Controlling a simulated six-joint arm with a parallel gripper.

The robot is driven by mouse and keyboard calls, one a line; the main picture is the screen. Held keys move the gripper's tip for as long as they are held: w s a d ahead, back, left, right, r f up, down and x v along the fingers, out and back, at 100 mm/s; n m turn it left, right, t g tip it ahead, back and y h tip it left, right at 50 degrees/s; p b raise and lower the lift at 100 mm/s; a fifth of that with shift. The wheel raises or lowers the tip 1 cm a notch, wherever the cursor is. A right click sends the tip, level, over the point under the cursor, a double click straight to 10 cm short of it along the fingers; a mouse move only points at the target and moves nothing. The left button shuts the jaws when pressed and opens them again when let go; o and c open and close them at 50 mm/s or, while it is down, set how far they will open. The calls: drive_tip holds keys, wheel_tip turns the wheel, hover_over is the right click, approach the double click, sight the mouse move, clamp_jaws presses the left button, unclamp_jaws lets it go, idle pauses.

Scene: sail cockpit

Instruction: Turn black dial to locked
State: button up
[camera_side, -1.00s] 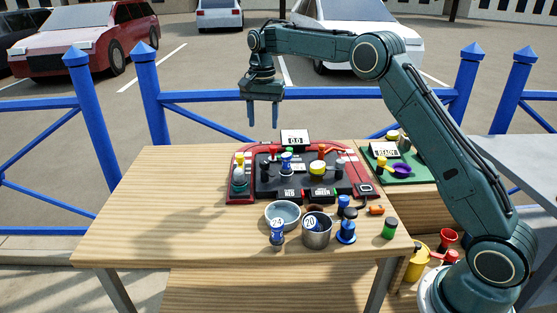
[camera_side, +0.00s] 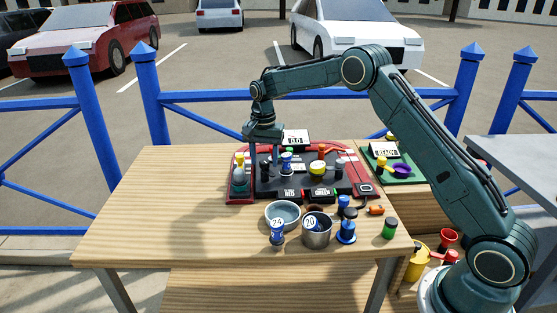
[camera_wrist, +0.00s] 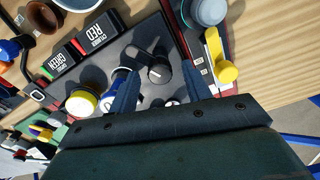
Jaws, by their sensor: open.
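The black dial (camera_wrist: 158,70) with a white pointer line sits on the dark panel, on a plate, in the wrist view. In the side view, a dark upright knob that looks like it (camera_side: 265,171) stands on the left part of the red-edged panel (camera_side: 234,193). My gripper (camera_side: 263,150) points down over the panel's back left. In the wrist view its two blue fingers (camera_wrist: 150,62) are apart, one on each side of the dial, with no clear contact. Any lock marking is too small to read. The fingertips are partly hidden in the side view.
A yellow lever (camera_wrist: 221,58) and a grey-blue knob (camera_wrist: 207,10) lie right of the dial in the wrist view. A yellow-topped button (camera_wrist: 82,103) is to its left. The table's left side is clear.

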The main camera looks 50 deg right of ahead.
drive_tip(key=shift+f, duration=0.2)
drive_tip(key=c, duration=1)
drive_tip(key=shift+n, duration=0.5)
drive_tip(key=n, duration=1.1)
